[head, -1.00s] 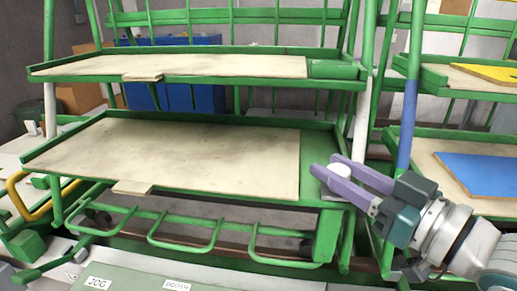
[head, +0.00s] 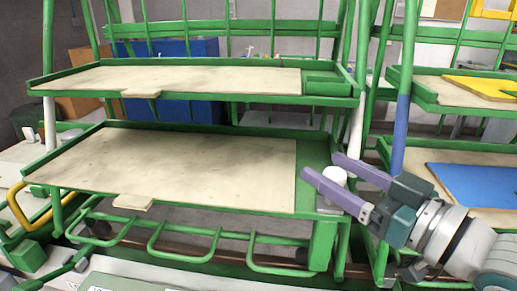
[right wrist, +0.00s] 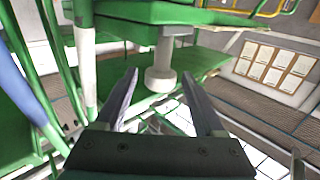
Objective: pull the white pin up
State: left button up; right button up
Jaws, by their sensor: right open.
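The white pin (head: 335,174) has a rounded knob and stands at the right front corner of the lower green shelf (head: 316,160). In the right wrist view the white pin (right wrist: 161,62) shows as a short post with a wider end. My right gripper (head: 320,165) is open, and its two purple fingers lie on either side of the knob in the head view. In the right wrist view the knob appears between the fingertips (right wrist: 160,74), with gaps on both sides. I cannot tell how deep it sits between them. My left gripper is not in view.
A wooden board (head: 170,165) lies on the lower shelf, and an upper shelf (head: 325,88) is above it. Green uprights and a blue-wrapped post (head: 401,130) stand close to my right gripper. Another rack with a blue board (head: 475,178) is at the right.

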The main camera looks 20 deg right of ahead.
jog(key=v, duration=1)
jog(key=shift+w+a, duration=0.1)
jog(key=shift+a, duration=0.05)
jog(key=s+a+f+g+h+p, duration=0.1)
jog(key=a+f+g+h+p, duration=0.25)
jog(key=a+g, duration=0.3)
jog(key=s+a+r+g+p, duration=0.2)
jog(key=s+g, duration=0.5)
jog(key=s, duration=0.2)
notch_tip(320, 180, up, 38)
jog(key=s+p, duration=0.1)
jog(key=p, duration=3.6)
jog(key=shift+s+m+h+p, duration=0.15)
jog(key=shift+m+h+p, duration=0.2)
jog(key=shift+m+p, duration=0.05)
